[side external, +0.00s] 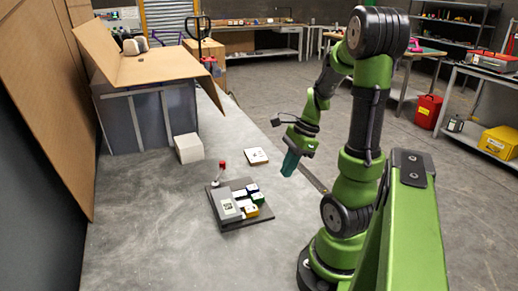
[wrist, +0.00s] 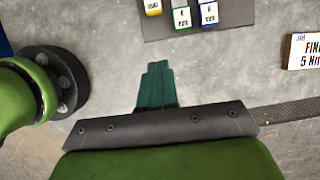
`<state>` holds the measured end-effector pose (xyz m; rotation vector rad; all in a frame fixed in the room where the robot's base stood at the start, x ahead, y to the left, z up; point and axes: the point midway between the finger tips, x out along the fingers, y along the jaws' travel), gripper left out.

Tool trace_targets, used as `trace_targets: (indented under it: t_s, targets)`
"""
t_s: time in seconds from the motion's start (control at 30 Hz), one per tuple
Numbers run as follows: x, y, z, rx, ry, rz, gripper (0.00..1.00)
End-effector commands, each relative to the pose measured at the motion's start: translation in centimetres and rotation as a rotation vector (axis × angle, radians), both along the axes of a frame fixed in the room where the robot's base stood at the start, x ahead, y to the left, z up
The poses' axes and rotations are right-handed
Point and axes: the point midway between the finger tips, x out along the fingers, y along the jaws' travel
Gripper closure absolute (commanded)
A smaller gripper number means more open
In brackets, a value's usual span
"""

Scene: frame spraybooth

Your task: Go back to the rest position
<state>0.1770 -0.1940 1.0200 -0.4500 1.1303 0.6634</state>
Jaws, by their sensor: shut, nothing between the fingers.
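My gripper (side external: 290,163) hangs in the air to the right of a dark board, above the grey surface and apart from everything. Its teal fingers are together with nothing between them. In the wrist view my gripper (wrist: 158,70) points toward the board, whose edge (wrist: 235,12) shows at the top. The board (side external: 222,222) carries a grey panel with a label and several small white, blue, green and yellow blocks (side external: 251,211). A lever with a red knob (side external: 222,163) stands at its back.
A white box (side external: 188,148) and a flat white sign (side external: 256,156) lie behind the board. A large open cardboard-sided booth (side external: 150,115) stands at the back left. A red bin (side external: 428,111) and shelves stand at the right. The grey surface in front is clear.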

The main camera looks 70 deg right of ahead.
Motion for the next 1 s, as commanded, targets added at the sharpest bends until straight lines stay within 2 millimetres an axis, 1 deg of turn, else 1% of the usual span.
trace_targets:
  t_s: [0.07, 0.17, 0.2, 0.27, 0.3, 0.37, 0.4, 0.47, 0.5, 0.57, 0.6, 0.7, 0.8, 0.83, 0.9, 1.0]
  targets:
    - [-0.1, -0.1, 0.4, -0.006, -0.005, 0.014, 1.0]
    - [-0.3, -0.3, 0.2, -0.046, -0.016, 0.097, 1.0]
    - [-0.2, -0.1, 0.3, -0.077, -0.029, 0.162, 1.0]
    - [0.8, 1.0, 1.1, -0.161, -0.072, 0.337, 1.0]
    - [1.8, 2.0, 1.7, -0.22, -0.104, 0.463, 1.0]
    - [3.2, 3.8, 2.9, -0.313, -0.156, 0.656, 1.0]
    - [4.0, 5.2, 3.7, -0.375, -0.193, 0.782, 1.0]
    - [5.3, 7.6, 5.1, -0.473, -0.252, 0.977, 1.0]
    - [5.9, 9.3, 6.0, -0.542, -0.295, 1.108, 1.0]
    - [6.6, 12.2, 7.5, -0.646, -0.362, 1.296, 1.0]
    - [6.9, 14.0, 8.4, -0.714, -0.408, 1.409, 1.0]
    - [6.8, 18.2, 10.4, -0.853, -0.516, 1.623, 1.0]
    - [6.2, 21.1, 11.7, -0.921, -0.595, 1.726, 1.0]
    - [6.1, 21.6, 12.0, -0.931, -0.612, 1.743, 1.0]
    - [5.9, 22.4, 12.4, -0.944, -0.639, 1.765, 1.0]
    - [5.8, 22.8, 12.5, -0.943, -0.651, 1.775, 1.0]
